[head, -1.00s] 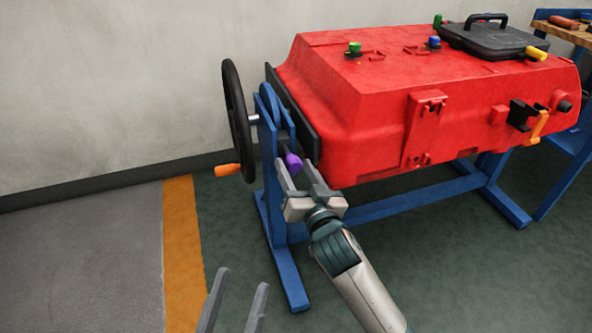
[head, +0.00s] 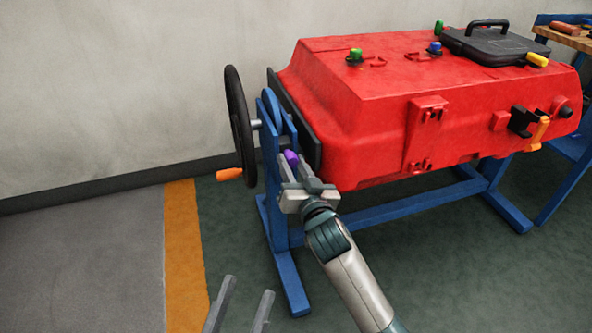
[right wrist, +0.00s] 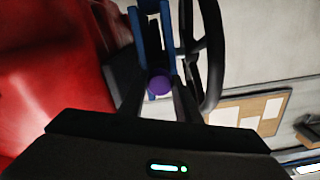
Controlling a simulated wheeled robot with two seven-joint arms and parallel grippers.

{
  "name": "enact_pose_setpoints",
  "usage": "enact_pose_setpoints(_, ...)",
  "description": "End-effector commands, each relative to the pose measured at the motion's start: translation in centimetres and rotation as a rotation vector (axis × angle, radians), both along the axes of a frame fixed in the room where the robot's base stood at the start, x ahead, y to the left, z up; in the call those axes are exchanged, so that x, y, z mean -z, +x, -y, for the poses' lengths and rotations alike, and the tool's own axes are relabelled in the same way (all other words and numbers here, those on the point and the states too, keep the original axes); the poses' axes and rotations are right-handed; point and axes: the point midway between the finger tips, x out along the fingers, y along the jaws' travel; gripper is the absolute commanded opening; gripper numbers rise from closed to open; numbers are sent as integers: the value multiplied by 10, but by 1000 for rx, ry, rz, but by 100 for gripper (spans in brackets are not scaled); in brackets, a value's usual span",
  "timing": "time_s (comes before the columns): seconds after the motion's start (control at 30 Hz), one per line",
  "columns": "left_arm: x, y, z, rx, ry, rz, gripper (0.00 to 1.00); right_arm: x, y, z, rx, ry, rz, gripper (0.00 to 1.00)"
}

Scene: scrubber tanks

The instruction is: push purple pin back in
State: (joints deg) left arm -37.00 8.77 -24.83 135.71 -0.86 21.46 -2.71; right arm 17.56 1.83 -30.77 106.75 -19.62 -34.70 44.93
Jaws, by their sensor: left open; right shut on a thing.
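The purple pin (head: 291,157) sits at the blue stand's upright, below the pivot and beside the red tank. My right gripper (head: 293,171) is shut on it, with a finger on each side of the pin. In the right wrist view the pin's round purple end (right wrist: 160,85) shows between the two dark fingertips (right wrist: 162,92), in front of the blue bracket. How deep the pin sits in the stand is hidden. My left gripper (head: 243,303) is open and empty, low at the bottom edge of the head view.
The red tank (head: 370,110) hangs on the blue stand (head: 269,180). A black handwheel (head: 237,125) with an orange handle (head: 229,174) is left of the upright. A black lid (head: 494,44) lies on top. The floor at left is clear.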

Motion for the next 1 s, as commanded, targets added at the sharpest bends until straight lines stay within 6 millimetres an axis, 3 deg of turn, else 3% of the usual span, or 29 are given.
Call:
enact_pose_setpoints(0.3, 4, -1, 1, 2, 3, -15, 44, 0, 4, 0, 1, -1, 1, 0)
enact_pose_setpoints(0.33, 4, -1, 1, 2, 3, -15, 44, -1, 4, 0, 1, -1, 1, 37)
enact_pose_setpoints(0.4, 4, -1, 1, 1, 4, -14, 44, -1, 4, 0, 1, -1, 1, 48)
enact_pose_setpoints(0.77, 3, -1, 1, 3, 5, -11, 44, 0, 2, 0, 0, 0, -1, 48)
enact_pose_setpoints(1.0, 9, 6, 1, 3, 24, -63, 44, 0, -14, 4, -1, 0, -2, 48)
